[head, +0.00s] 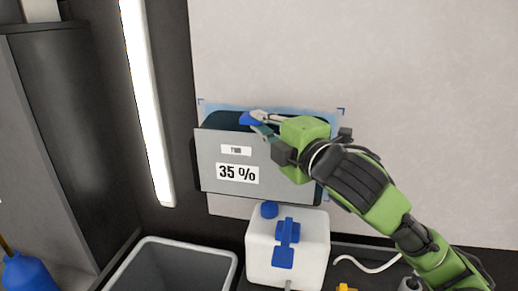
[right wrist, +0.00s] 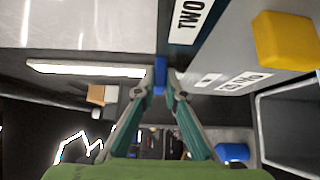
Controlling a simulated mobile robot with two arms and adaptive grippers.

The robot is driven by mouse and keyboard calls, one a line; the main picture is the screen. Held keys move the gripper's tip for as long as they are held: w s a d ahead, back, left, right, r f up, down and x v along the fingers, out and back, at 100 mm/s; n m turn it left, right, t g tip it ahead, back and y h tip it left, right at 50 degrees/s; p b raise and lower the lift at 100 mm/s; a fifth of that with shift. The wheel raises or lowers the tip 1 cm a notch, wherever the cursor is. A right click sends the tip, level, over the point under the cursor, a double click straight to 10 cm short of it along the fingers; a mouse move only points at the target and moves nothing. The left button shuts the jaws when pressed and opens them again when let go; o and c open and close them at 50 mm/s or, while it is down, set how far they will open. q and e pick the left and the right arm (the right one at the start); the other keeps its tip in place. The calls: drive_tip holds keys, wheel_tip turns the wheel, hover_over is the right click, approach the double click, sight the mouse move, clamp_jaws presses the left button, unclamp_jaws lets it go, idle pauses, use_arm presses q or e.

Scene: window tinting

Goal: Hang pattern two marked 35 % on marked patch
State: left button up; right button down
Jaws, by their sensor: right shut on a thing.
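The grey panel (head: 215,165) with a "35 %" label (head: 237,173) is upright before the white wall in the head view; its smaller upper label is unreadable. A dark sheet (head: 222,119) shows behind its top edge. The blue patch (head: 325,113) with corner marks is mostly covered. My right gripper (head: 257,121) is shut on a blue tab (head: 246,118) at the top edge. In the right wrist view the jaws (right wrist: 160,88) grip the blue tab (right wrist: 160,68), beside a "TWO" label (right wrist: 190,18). I cannot tell if the sheet touches the wall. My left gripper is not in view.
Below stand a white canister (head: 262,250) with blue parts and an open grey bin (head: 225,254). A lit tube (head: 145,100) runs along the dark column at left. A yellow block (right wrist: 285,40) shows in the right wrist view. The wall at right is clear.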

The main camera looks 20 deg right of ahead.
drive_tip(key=f+b, duration=0.2)
drive_tip(key=f, duration=0.1)
drive_tip(key=f+b, duration=0.2)
drive_tip(key=shift+s, duration=0.25)
drive_tip(key=shift+f, duration=0.15)
drive_tip(key=shift+s, duration=0.15)
